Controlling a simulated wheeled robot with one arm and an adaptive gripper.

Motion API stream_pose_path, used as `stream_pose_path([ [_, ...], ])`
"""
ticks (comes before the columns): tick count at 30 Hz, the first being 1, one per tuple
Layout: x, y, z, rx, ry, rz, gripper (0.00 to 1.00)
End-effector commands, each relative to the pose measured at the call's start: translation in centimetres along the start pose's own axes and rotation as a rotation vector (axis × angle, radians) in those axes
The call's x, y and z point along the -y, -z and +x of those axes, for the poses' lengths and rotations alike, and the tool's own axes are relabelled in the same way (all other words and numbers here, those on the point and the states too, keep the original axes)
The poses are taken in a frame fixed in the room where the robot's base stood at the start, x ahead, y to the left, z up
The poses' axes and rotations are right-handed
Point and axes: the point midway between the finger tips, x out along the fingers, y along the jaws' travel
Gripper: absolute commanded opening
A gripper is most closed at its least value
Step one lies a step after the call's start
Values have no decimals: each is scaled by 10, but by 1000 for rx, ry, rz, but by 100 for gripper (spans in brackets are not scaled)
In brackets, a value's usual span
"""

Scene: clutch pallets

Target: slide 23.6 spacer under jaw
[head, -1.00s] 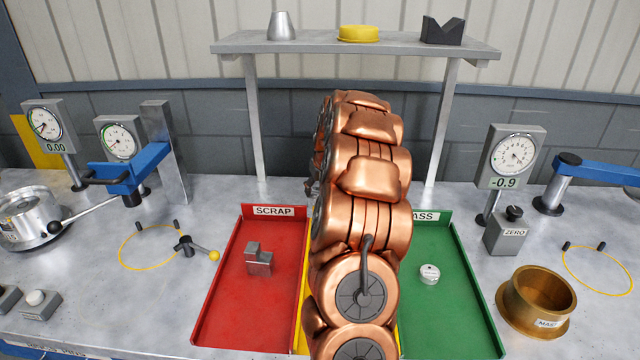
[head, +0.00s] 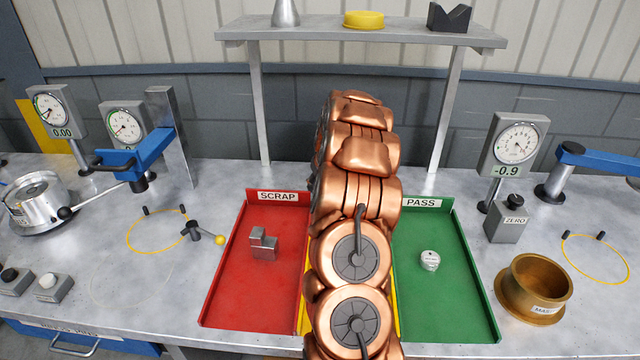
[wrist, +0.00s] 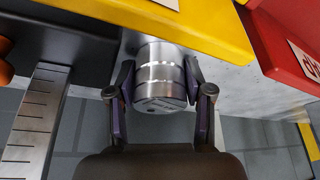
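In the wrist view my gripper (wrist: 160,82) has its two fingers on either side of a ribbed metal cylinder (wrist: 160,75), with the pads against its sides. Markings on the cylinder's near end are too small to read, so I cannot tell whether it is the 23.6 spacer. A black block (wrist: 60,30) and a graduated steel scale (wrist: 35,115) are at left; I cannot tell which part is the jaw. In the head view my copper arm hides the gripper.
A red SCRAP tray (head: 245,300) holds a stepped steel block (head: 263,244). A green PASS tray (head: 445,310) holds a small round piece (head: 430,260). A brass ring (head: 535,290) stands at right, dial gauges at both sides. A red labelled part (wrist: 285,45) is right in the wrist view.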

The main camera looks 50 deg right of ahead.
Motion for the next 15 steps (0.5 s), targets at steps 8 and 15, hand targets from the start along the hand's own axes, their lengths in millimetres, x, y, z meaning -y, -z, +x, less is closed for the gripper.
stream_pose_path([
  [8, 0, 0, 0, 0, 0, 0, 14],
  [15, 0, 0, 0, 0, 0, 0, 60],
])
